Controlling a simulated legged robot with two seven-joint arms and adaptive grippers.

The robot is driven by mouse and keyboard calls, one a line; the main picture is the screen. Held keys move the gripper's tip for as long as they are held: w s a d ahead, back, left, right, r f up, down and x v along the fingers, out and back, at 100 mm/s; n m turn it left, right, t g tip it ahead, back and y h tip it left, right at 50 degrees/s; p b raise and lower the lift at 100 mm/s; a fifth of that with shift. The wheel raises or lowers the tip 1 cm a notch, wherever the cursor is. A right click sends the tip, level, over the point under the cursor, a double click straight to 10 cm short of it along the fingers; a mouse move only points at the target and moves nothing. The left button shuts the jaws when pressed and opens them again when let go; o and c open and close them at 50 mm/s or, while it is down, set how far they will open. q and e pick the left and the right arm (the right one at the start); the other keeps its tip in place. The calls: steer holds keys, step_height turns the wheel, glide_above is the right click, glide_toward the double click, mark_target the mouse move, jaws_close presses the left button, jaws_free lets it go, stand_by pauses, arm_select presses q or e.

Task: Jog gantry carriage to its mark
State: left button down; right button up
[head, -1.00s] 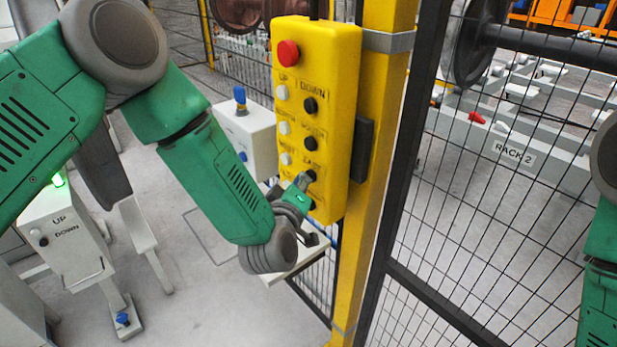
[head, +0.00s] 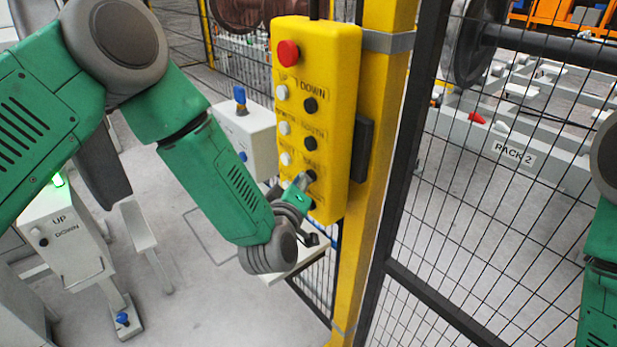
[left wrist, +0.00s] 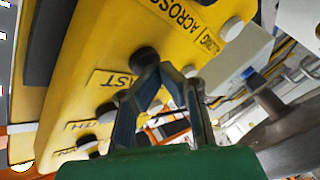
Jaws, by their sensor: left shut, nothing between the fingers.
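The yellow pendant (head: 338,110) hangs upright on a yellow post. It has a red button (head: 288,53) at the top and rows of white and black buttons below, labelled UP, DOWN and others. My left gripper (head: 304,181) is shut and empty, its tips at the black button under the EAST label on the pendant's lower right. In the left wrist view the closed fingertips (left wrist: 155,68) meet at that black button (left wrist: 145,57); I cannot tell whether it is pressed in. A dark brown wheel-like part (head: 240,12) shows behind the pendant. The carriage's mark is not visible. My right gripper is out of view.
The yellow post (head: 372,200) and black mesh fence (head: 480,240) stand close to the right of the pendant. Beyond the fence is a grey rack labelled RACK 2 (head: 513,154). A white UP/DOWN box (head: 66,235) stands at lower left. Grey floor is open between.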

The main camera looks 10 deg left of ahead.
arm_select(q)
steer(key=shift+s, duration=0.1)
stand_by(0.6)
steer(key=shift+s+a, duration=0.45)
steer(key=shift+s, duration=0.15)
steer(key=shift+s+a+p, duration=0.25)
steer(key=shift+s+a, duration=0.55)
steer(key=shift+s, duration=0.2)
steer(key=shift+s+a+p, duration=0.25)
steer(key=shift+s+a, duration=0.55)
steer(key=shift+s, duration=0.2)
steer(key=shift+d, duration=0.1)
